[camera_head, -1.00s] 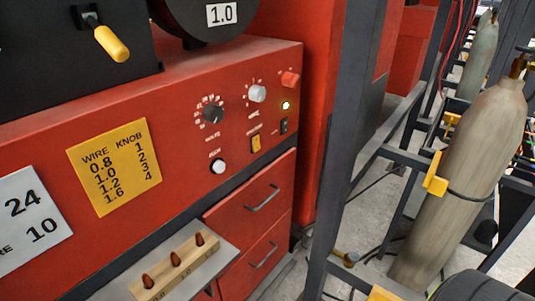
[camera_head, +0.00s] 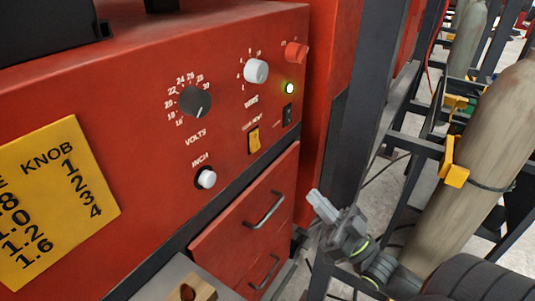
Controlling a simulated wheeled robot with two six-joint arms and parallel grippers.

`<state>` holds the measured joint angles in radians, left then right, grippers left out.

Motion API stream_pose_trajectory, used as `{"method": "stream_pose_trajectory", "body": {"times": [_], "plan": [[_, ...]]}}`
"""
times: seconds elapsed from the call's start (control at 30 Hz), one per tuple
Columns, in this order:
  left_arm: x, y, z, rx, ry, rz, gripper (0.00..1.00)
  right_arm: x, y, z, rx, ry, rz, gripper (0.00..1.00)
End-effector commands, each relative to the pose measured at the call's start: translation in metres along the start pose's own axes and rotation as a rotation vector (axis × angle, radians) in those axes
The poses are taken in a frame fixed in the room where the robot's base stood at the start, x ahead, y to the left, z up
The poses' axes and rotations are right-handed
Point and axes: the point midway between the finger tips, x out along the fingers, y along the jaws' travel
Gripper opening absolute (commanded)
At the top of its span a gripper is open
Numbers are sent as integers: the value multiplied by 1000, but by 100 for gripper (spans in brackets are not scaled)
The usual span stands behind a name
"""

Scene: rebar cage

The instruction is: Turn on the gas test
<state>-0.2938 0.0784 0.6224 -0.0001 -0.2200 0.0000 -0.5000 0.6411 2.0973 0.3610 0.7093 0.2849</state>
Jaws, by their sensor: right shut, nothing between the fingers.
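The red welder panel (camera_head: 130,95) fills the left and middle of the head view. A yellow rocker switch (camera_head: 254,139) sits low on its right part; the small label above it is too blurred to read surely. My right gripper (camera_head: 318,200) is shut and empty, pointing up and left. It is right of the panel and lower than the switches, apart from them. My left gripper is out of view.
A white inch button (camera_head: 207,179) is below. Drawers with handles (camera_head: 263,210) are underneath. A dark post (camera_head: 362,100) and gas cylinder (camera_head: 470,160) stand right.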

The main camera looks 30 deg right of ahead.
Motion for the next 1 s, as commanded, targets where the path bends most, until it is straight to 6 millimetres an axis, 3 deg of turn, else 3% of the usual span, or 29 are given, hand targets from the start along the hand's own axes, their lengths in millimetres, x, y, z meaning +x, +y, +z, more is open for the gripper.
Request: {"method": "stream_pose_trajectory", "body": {"times": [0.13, 0.57, 1.0], "plan": [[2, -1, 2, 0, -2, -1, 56, 3, -7, -10, 13, 29, -21, 0], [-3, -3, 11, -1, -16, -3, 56, 10, -6, -11, 12, 31, -21, 0], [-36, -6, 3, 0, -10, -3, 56, 96, -8, -16, 12, 35, -20, 0]]}}
